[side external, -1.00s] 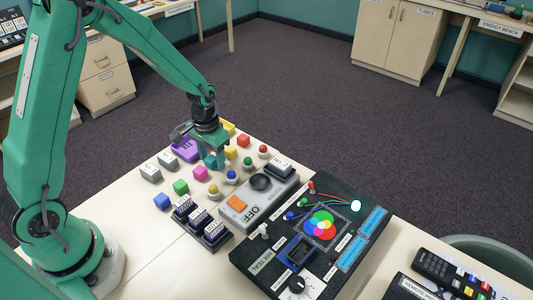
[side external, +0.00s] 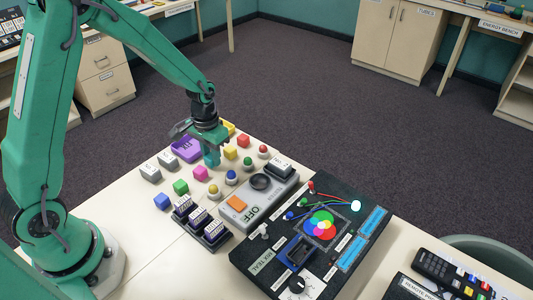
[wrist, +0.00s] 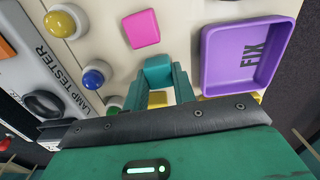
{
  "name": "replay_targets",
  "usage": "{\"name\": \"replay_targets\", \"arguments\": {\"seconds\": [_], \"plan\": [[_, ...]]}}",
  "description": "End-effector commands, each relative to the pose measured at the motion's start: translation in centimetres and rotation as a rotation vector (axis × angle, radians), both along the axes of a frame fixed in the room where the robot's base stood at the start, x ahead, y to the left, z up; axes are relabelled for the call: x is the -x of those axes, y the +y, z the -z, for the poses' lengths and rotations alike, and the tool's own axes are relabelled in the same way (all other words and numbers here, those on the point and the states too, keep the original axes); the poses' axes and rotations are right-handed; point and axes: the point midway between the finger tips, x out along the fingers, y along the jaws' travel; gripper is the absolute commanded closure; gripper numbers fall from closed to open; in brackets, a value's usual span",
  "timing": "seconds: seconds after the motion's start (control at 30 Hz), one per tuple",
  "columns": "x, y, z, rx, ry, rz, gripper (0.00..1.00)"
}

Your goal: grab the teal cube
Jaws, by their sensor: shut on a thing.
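The teal cube (wrist: 158,70) sits between my gripper's two fingers (wrist: 158,84) in the wrist view. My gripper is shut on it. In the side external view my gripper (side external: 211,152) points down over the pale table among the small coloured blocks, with the teal cube (side external: 211,160) at its fingertips. The fingers hide part of the cube, and I cannot tell surely how far it is above the table.
A purple tray marked FIX (wrist: 246,55) lies right of the cube in the wrist view. A pink block (wrist: 141,28) and a blue button (wrist: 95,76) are near. The grey lamp tester (side external: 258,200) and black colour-mixing board (side external: 270,262) stand nearby.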

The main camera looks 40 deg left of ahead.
Motion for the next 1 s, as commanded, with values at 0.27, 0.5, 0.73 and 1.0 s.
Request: {"name": "replay_targets", "arguments": {"seconds": [0.27,0.5,0.73,1.0], "plan": [[-0.1,0.0,-3.4,0.000,-0.006,0.000,0.95],[1.9,-3.8,-5.9,0.000,-0.004,0.006,0.95],[3.8,-7.3,-8.2,0.001,-0.004,0.006,0.95],[5.1,-9.8,-9.8,0.000,-0.001,0.001,0.95]]}}
